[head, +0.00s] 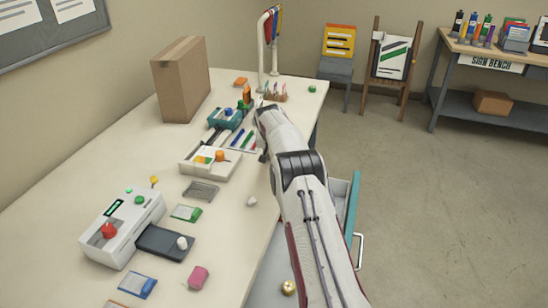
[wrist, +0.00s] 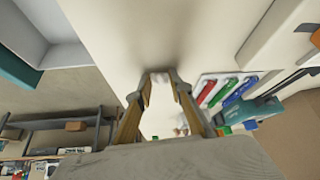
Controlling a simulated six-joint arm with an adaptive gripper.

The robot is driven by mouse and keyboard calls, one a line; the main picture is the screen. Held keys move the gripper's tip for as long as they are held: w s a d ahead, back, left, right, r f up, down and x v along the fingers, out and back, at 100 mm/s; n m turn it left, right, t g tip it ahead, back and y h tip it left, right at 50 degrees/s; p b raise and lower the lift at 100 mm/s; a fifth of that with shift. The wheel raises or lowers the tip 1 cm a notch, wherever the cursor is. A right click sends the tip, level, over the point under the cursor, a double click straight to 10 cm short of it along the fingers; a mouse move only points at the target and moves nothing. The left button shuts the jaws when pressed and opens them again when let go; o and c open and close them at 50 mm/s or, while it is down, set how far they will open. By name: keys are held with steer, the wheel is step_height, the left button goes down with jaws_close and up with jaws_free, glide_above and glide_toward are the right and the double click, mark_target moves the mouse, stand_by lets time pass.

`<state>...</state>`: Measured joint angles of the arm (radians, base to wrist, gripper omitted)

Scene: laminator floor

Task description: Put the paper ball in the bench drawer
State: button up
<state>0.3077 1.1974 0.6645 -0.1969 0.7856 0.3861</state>
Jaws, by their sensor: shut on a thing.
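My gripper (wrist: 160,79) is shut on a small whitish lump, the paper ball (wrist: 160,76), which shows between the fingertips in the wrist view. The pale bench top is behind it. In the head view my arm hides most of the gripper and the held ball. The bench drawer (head: 352,205) stands open at the bench's right side, with a teal front and a pale handle. My arm covers part of it. In the wrist view the drawer (wrist: 18,66) is at the upper left, apart from the gripper.
Another small white lump (head: 251,201) lies on the bench near its right edge. A laminator (head: 122,228), a compartment tray (head: 211,161), a cardboard box (head: 181,78) and several small items occupy the bench. Pens (wrist: 222,92) lie right of the gripper in the wrist view.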

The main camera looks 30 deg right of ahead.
steer(key=shift+r, duration=0.1)
steer(key=shift+r, duration=1.7)
steer(key=shift+s+a, duration=0.1)
steer(key=shift+s, duration=0.1)
steer(key=shift+s+a, duration=1.65)
steer(key=shift+s, duration=0.75)
steer(key=shift+s+a, duration=1.6)
steer(key=shift+s, duration=0.85)
steer(key=shift+s+a, duration=1.65)
steer(key=shift+s, duration=0.75)
steer(key=shift+s, duration=0.1)
steer(key=shift+c, duration=0.2)
steer(key=s+a+n, duration=0.1)
steer(key=s+a, duration=0.1)
steer(key=s, duration=0.1)
steer(key=s+a+f+n+y, duration=0.1)
steer(key=s+a, duration=0.1)
steer(key=s, duration=0.2)
steer(key=s+a+n, duration=0.1)
steer(key=s+a, duration=0.1)
steer(key=s, duration=0.1)
steer(key=shift+s+f+n+t+y, duration=0.25)
steer(key=shift+s+n+t+y, duration=0.05)
steer(key=shift+n+t+y, duration=0.1)
steer(key=shift+s+a+f, duration=0.1)
steer(key=shift+s+a, duration=0.2)
steer(key=shift+s, duration=0.35)
